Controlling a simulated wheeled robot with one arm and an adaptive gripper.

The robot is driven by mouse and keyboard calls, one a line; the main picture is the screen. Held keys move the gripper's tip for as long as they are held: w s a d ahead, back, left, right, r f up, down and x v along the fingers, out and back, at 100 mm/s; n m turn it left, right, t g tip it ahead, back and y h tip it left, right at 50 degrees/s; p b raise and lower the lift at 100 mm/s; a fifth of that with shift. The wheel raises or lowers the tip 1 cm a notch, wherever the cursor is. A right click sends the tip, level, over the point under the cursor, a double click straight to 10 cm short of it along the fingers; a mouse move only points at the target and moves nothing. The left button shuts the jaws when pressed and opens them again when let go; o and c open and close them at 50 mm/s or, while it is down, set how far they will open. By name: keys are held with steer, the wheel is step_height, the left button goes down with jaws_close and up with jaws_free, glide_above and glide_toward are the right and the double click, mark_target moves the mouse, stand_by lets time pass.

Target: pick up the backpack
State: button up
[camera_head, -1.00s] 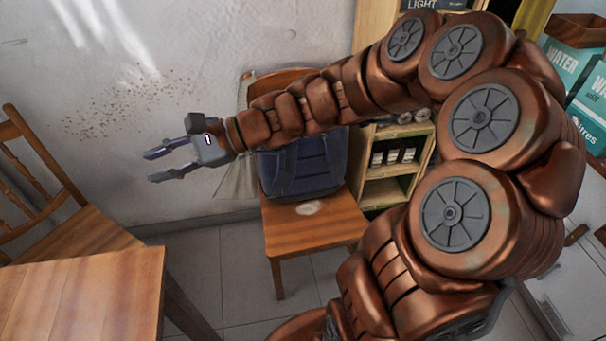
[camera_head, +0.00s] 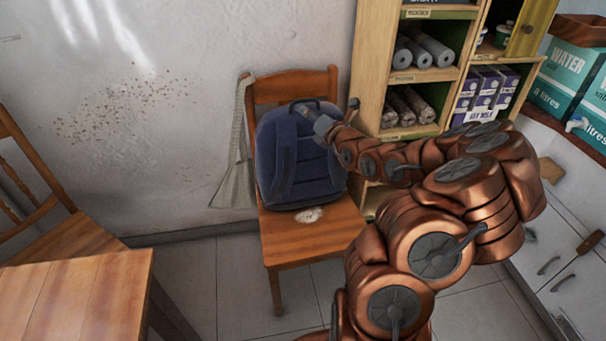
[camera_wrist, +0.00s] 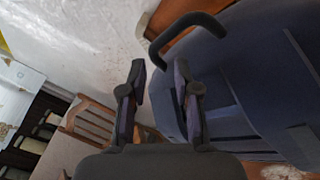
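The dark blue backpack (camera_head: 300,165) stands upright on a wooden chair (camera_head: 325,232), leaning toward the chair's back. In the wrist view the backpack (camera_wrist: 275,75) fills the right side, with its dark loop handle (camera_wrist: 182,28) standing out at the top. My gripper (camera_head: 306,106) is at the top of the backpack in the head view, partly hiding the handle area. In the wrist view my gripper (camera_wrist: 160,82) has its two fingers apart with nothing between them. The handle lies just beyond the fingertips, mostly on the right finger's side.
A wooden shelf (camera_head: 392,82) with rolls and boxes stands close on the right of the chair. A wooden table (camera_head: 75,300) and another chair (camera_head: 60,235) are at left. White cabinets are at right.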

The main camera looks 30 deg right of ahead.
mark_target(293, 104)
steer(key=shift+w+a+p, duration=0.15)
steer(key=shift+w+a, duration=0.05)
steer(key=shift+w, duration=1.3)
steer(key=shift+w+a+p, duration=0.15)
steer(key=shift+w+a, duration=0.05)
steer(key=shift+w, duration=1.3)
steer(key=shift+w+d, duration=0.1)
steer(key=shift+w, duration=0.3)
steer(key=shift+c, duration=0.3)
jaws_close()
